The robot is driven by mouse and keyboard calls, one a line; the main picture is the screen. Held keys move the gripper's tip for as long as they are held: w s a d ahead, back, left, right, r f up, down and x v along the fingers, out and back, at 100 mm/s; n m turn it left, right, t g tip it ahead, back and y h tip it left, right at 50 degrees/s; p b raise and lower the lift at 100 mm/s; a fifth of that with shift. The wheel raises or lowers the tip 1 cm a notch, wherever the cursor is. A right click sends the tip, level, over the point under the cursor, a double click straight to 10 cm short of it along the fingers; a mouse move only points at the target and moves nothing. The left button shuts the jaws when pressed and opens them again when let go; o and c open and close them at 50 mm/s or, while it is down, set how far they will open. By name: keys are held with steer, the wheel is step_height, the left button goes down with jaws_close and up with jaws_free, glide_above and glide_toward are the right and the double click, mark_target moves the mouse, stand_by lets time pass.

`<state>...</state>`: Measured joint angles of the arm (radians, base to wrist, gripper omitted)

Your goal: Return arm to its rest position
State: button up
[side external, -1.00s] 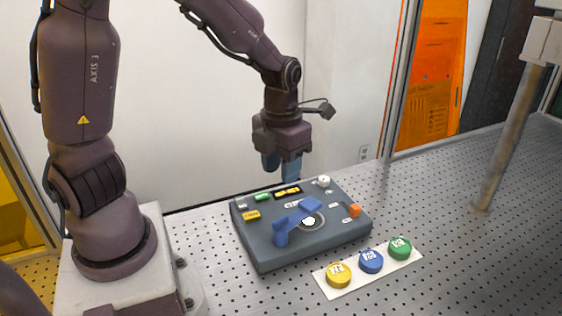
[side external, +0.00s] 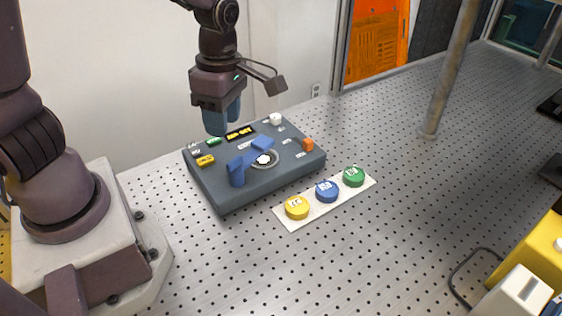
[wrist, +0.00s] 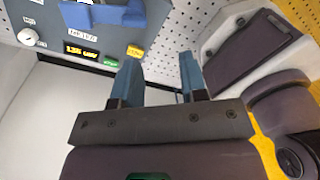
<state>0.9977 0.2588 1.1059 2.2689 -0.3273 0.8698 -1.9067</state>
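My gripper (side external: 222,126) hangs in the air, fingers down, by the back edge of the dark grey interferometer box (side external: 222,192). In the wrist view its two blue fingers (wrist: 160,78) stand apart with nothing between them, so it is open. The box carries a blue swing arm (side external: 250,157) over a round, bright window (side external: 265,159), a lit display (side external: 240,132), a white knob (side external: 275,118) and an orange part (side external: 307,144). The wrist view shows part of the box top with the display (wrist: 80,50) and white knob (wrist: 28,37).
A white strip (side external: 327,206) in front of the box holds yellow (side external: 297,208), blue (side external: 327,191) and green (side external: 353,176) round pieces. A metal post (side external: 450,75) rises at the right. Yellow equipment (side external: 535,245) stands at the lower right. The perforated table between is clear.

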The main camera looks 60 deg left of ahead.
steer(key=s+r+m+t, duration=0.3)
steer(key=r+m, duration=0.4)
steer(key=m, duration=0.5)
steer(key=s+r+m+t, duration=0.3)
steer(key=r+m, duration=0.4)
steer(key=m, duration=0.6)
steer(key=shift+s+m+t, duration=0.3)
steer(key=shift+s, duration=0.6)
